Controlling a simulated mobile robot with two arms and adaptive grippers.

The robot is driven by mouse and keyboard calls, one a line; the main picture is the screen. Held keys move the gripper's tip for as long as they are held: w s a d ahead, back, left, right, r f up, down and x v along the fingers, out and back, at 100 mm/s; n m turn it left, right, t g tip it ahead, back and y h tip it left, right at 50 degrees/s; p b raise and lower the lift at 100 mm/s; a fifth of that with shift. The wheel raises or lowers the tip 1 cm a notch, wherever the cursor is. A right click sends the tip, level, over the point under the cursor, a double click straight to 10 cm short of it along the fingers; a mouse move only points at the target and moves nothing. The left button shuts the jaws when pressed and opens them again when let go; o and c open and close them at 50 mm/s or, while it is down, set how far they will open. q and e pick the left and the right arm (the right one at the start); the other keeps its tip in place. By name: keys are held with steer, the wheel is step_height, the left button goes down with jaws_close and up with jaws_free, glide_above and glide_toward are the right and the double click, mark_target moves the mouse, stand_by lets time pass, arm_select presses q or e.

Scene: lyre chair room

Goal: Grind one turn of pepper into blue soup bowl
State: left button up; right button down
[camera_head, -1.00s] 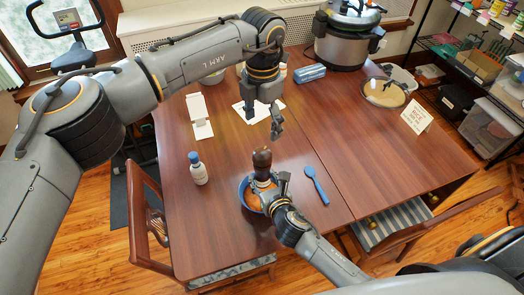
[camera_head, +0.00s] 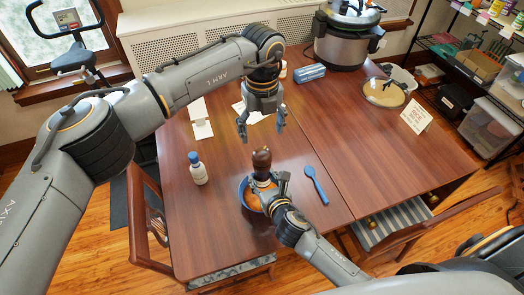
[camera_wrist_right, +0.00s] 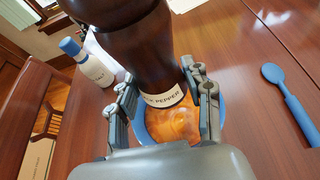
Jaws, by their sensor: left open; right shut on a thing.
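A dark brown pepper mill (camera_head: 261,161) with a cream label reading "pepper" stands roughly upright over the blue soup bowl (camera_head: 241,190), which holds orange soup. My right gripper (camera_head: 264,183) is shut around the mill's lower body. In the right wrist view the two fingers of this gripper (camera_wrist_right: 163,92) flank the mill (camera_wrist_right: 150,45), with the bowl's blue rim (camera_wrist_right: 222,112) and the soup below. My left gripper (camera_head: 262,133) is open and empty, with its fingers spread and pointing down, just above the mill's top in the head view. The mill's base is partly hidden.
A white bottle with a blue cap (camera_head: 197,169) stands left of the bowl. A blue spoon (camera_head: 316,184) lies to its right. A sign (camera_head: 416,115), a pot (camera_head: 346,38) and a blue box (camera_head: 309,73) are farther back. The table's right half is mostly clear.

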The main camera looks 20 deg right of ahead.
mark_target(262, 152)
arm_select(q)
step_height(262, 152, down, 9)
steer(key=shift+r, duration=0.1)
stand_by(0.3)
steer(key=c, duration=1.2)
